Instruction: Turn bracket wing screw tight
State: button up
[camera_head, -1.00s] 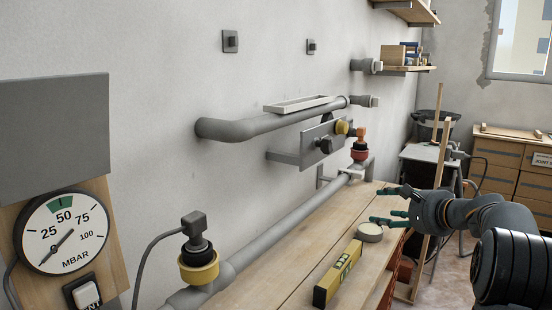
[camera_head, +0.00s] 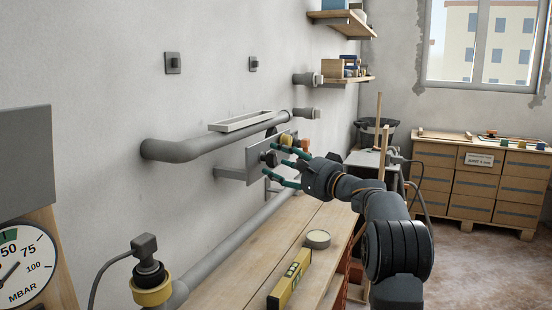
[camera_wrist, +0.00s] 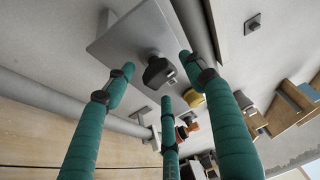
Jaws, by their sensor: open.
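The dark wing screw (camera_wrist: 158,72) sticks out from the grey bracket plate (camera_wrist: 130,42) in the wrist view. In the head view the bracket plate (camera_head: 256,160) stands off the wall below the upper pipe, and the wing screw (camera_head: 268,158) is partly covered by my fingers. My gripper (camera_head: 276,168) has three green fingers, spread open and pointing at the plate. In the wrist view my gripper (camera_wrist: 158,78) has its fingertips around the screw's outline, with no clear contact. I cannot tell the remaining depth gap.
A yellow knob (camera_head: 287,140) sits right of the screw, near an orange-topped valve (camera_head: 304,147). Below, a wooden bench holds a yellow level (camera_head: 289,279) and a round tin (camera_head: 317,239). Free air lies above the bench.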

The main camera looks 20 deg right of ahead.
jog(key=shift+w+a, duration=0.25)
jog(key=shift+w, duration=0.45)
jog(key=c, duration=0.3)
jog(key=shift+d, duration=0.1)
jog(key=c, duration=0.9)
